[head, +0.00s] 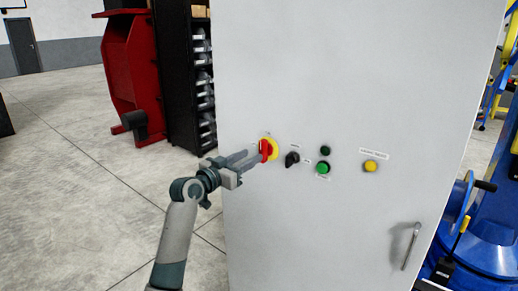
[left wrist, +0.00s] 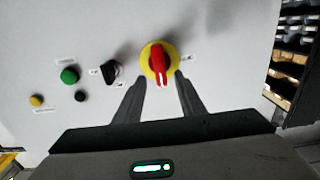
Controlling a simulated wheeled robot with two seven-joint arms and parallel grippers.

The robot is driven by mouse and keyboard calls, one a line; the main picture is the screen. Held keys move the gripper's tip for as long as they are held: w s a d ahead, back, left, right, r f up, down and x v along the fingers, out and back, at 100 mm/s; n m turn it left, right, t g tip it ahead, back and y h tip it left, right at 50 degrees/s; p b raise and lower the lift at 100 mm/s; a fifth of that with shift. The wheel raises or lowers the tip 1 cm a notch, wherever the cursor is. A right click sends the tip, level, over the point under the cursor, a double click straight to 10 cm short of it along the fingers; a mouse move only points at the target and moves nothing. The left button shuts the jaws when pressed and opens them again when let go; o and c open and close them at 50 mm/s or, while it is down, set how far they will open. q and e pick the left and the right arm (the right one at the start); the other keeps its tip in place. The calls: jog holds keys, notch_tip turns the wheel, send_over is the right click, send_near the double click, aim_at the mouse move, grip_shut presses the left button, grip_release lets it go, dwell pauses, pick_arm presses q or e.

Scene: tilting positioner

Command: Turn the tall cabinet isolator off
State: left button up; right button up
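The isolator (head: 268,149) is a red rotary handle on a yellow round plate, on the front of the tall light-grey cabinet (head: 340,70). In the left wrist view the red handle (left wrist: 158,62) stands roughly upright in that picture, pointing toward my gripper. My left gripper (head: 252,156) is at the isolator, coming from the left. In the left wrist view its two dark fingers (left wrist: 160,85) are spread apart, with tips just below the yellow plate, one on either side of the handle's lower end. Contact cannot be told. My right gripper is not in view.
Right of the isolator are a black selector switch (head: 292,159), a green button (head: 322,168), a dark button (head: 325,150) and a yellow button (head: 370,166). A door handle (head: 411,246) sticks out lower right. Blue machinery (head: 468,240) stands right; a black shelf rack (head: 180,75) stands behind left.

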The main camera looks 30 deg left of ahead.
aim_at(260, 151)
pick_arm(q)
jog(key=shift+w+d+p, duration=0.15)
jog(key=shift+w+p, duration=0.2)
jog(key=shift+w, duration=1.15)
jog(key=shift+w+d+p, duration=0.1)
jog(key=shift+w+p, duration=0.2)
jog(key=shift+w, duration=1.2)
jog(key=shift+c, duration=0.6)
grip_shut()
